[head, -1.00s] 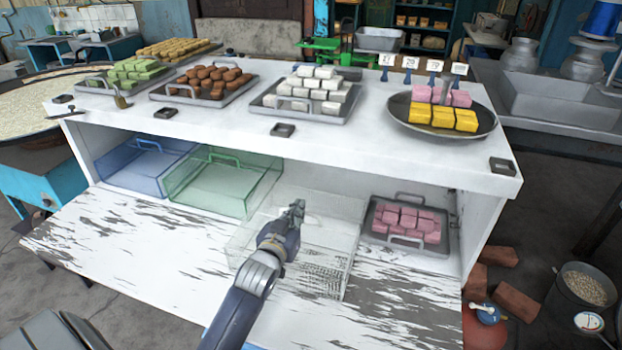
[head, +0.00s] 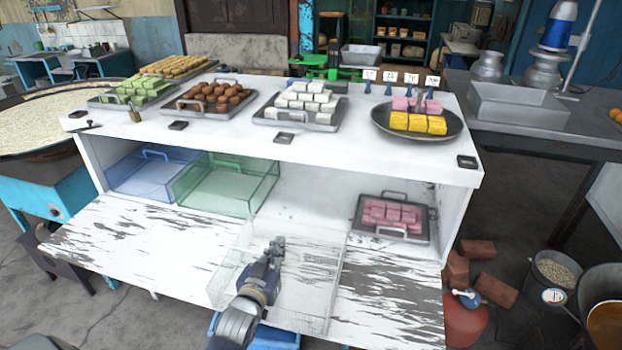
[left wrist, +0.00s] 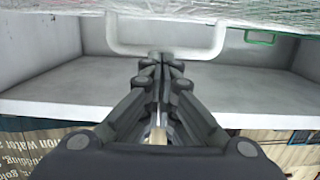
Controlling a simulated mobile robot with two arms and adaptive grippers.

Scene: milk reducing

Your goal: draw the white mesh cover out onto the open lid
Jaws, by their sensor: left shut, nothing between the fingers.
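The white mesh cover (head: 310,275), a see-through box shape, lies on the open lid (head: 130,240) in front of the cabinet opening. Its near end is close to the lid's front edge. My left gripper (head: 275,245) is over the cover in the head view, with the arm reaching in from the bottom. In the left wrist view its fingertips (left wrist: 161,58) are closed together at the white handle loop (left wrist: 203,50), with nothing visible between them. Whether they touch the handle I cannot tell. The right gripper is not in view.
Inside the cabinet stand a blue mesh cover (head: 150,172), a green mesh cover (head: 225,188) and a tray of pink sweets (head: 392,215). The floor between the green cover and the tray is clear. Trays of sweets stand on the cabinet top (head: 330,145).

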